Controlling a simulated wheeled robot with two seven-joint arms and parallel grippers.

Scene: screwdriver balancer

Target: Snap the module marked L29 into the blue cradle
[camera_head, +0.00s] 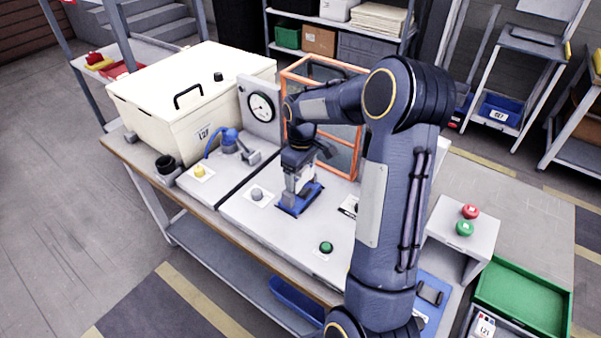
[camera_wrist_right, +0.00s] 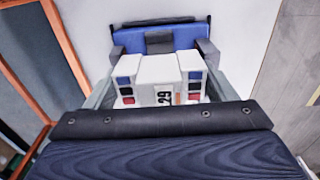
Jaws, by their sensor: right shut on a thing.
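My right gripper (camera_head: 299,172) points down over the blue cradle (camera_head: 297,203) on the white worktop. In the right wrist view the gripper (camera_wrist_right: 160,100) is shut on a white module (camera_wrist_right: 158,77). Its label shows "29"; the letter before it is hidden or cannot be read. The module has dark, blue and red blocks on both sides. The blue cradle (camera_wrist_right: 160,36) with grey side pieces shows just beyond the module. I cannot tell whether the module is fully seated or only resting in the cradle. My left gripper does not show.
A gauge (camera_head: 261,107) and an orange-framed panel (camera_head: 322,112) stand behind the cradle. A cream lidded box (camera_head: 150,120) and a blue clamp-like device (camera_head: 229,141) are to the left. Grey (camera_head: 256,194) and green (camera_head: 326,247) buttons flank the cradle. The worktop before it is clear.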

